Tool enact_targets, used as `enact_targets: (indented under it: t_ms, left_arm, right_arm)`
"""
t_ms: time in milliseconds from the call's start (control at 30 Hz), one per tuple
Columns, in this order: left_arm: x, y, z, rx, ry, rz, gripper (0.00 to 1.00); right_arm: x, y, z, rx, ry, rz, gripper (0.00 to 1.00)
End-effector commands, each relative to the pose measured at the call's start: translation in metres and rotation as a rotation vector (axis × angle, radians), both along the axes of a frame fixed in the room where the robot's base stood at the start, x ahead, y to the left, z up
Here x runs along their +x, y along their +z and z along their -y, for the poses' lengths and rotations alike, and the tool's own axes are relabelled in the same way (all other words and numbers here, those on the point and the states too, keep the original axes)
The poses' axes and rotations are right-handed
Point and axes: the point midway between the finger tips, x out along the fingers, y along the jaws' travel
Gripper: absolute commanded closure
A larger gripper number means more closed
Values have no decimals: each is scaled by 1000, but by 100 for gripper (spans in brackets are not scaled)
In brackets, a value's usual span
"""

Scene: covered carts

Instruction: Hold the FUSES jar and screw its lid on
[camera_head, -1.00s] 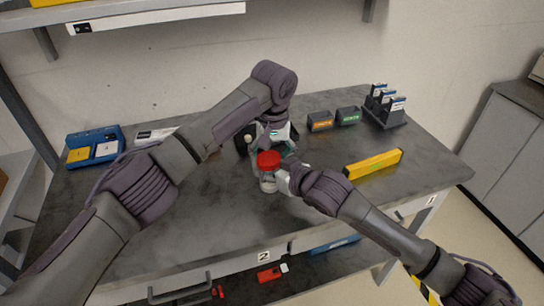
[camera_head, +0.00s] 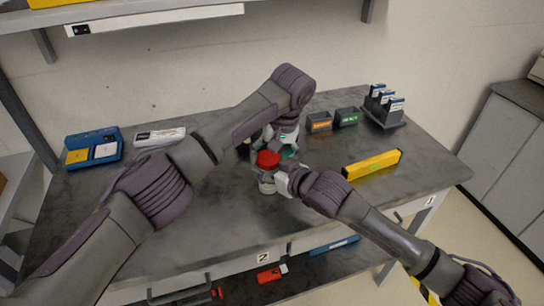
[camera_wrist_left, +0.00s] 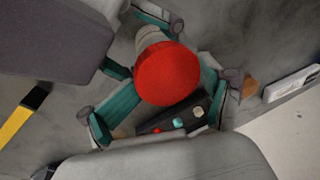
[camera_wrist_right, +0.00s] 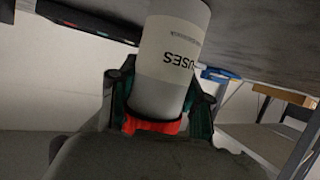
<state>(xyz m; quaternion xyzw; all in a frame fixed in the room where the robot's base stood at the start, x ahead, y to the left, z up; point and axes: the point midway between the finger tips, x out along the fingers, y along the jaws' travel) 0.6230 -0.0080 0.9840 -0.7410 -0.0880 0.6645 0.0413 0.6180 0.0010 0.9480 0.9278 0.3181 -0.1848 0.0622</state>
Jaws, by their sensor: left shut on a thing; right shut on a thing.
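The FUSES jar (camera_head: 266,186) is white with a round red lid (camera_head: 268,159), near the middle of the table. In the right wrist view the jar (camera_wrist_right: 168,60) shows its label upside down, with a red edge near my palm. My right gripper (camera_head: 284,180) is shut on the jar from the right, its fingers on both sides. My left gripper (camera_head: 280,146) is shut on the lid; in the left wrist view its teal fingers flank the red lid (camera_wrist_left: 167,73). I cannot tell whether the jar's base touches the table or how the lid sits on its thread.
Behind the jar are an orange-labelled bin (camera_head: 319,121) and a green-labelled bin (camera_head: 346,117). A card rack (camera_head: 384,108) and a yellow bar (camera_head: 372,164) are at the right. A blue tray (camera_head: 94,147) is at the left. The front left tabletop is clear.

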Motion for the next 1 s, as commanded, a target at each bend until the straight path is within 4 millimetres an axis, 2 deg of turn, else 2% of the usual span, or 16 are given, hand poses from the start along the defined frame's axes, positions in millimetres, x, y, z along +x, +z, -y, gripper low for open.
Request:
enact_targets:
  t_ms: [33,1000]
  left_arm:
    - [-1,-4,-2,4,3,-8,48]
    - [-2,-13,-2,30,6,-14,45]
  right_arm:
    - [2,5,0,4,0,12,100]
    - [3,5,2,2,-4,12,100]
